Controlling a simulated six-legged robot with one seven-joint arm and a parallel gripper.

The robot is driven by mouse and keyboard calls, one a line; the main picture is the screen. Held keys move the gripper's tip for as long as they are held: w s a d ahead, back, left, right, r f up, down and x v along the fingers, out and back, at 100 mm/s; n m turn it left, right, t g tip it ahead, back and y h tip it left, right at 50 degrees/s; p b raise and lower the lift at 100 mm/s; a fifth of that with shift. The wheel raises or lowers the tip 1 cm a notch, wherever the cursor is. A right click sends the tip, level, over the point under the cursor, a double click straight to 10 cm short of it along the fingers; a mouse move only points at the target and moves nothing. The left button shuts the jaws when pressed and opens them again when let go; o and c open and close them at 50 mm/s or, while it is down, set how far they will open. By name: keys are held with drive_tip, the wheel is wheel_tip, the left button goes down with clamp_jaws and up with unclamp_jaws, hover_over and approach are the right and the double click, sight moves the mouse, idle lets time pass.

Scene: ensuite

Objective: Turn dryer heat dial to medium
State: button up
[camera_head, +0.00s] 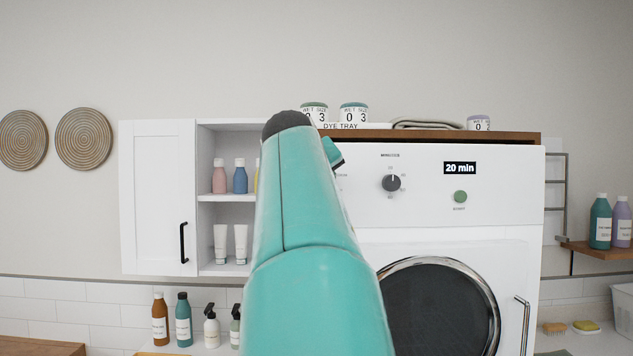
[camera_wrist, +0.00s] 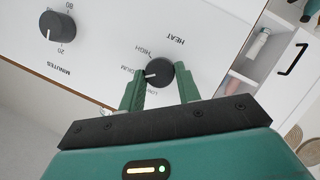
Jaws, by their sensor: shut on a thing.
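The dryer (camera_head: 520,215) is white, with a control panel above a round dark door. In the wrist view the black heat dial (camera_wrist: 161,70) sits on the panel under an upside-down HEAT label, with HIGH, a partly covered MEDIUM and LOW around it. Its white pointer mark faces left, toward the MEDIUM label. My gripper (camera_wrist: 159,74) has its two green fingers on either side of the dial and is shut on it. In the head view my teal arm hides the heat dial and the fingertips.
The minutes dial (camera_wrist: 57,26) sits beside the heat dial; it also shows in the head view (camera_head: 391,183). A 20 min display (camera_head: 461,168) and a green button (camera_head: 460,196) are farther right. A white cabinet (camera_head: 157,195) with open shelves stands left of the dryer. Labelled jars (camera_head: 354,113) stand on top.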

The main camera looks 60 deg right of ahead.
drive_tip(key=shift+m, duration=0.4)
drive_tip(key=o, duration=0.9)
drive_tip(key=shift+s, duration=0.1)
drive_tip(key=shift+o, duration=0.4)
drive_tip(key=v, duration=1.3)
drive_tip(key=shift+s+a+r, duration=0.25)
drive_tip(key=shift+a+r, duration=0.05)
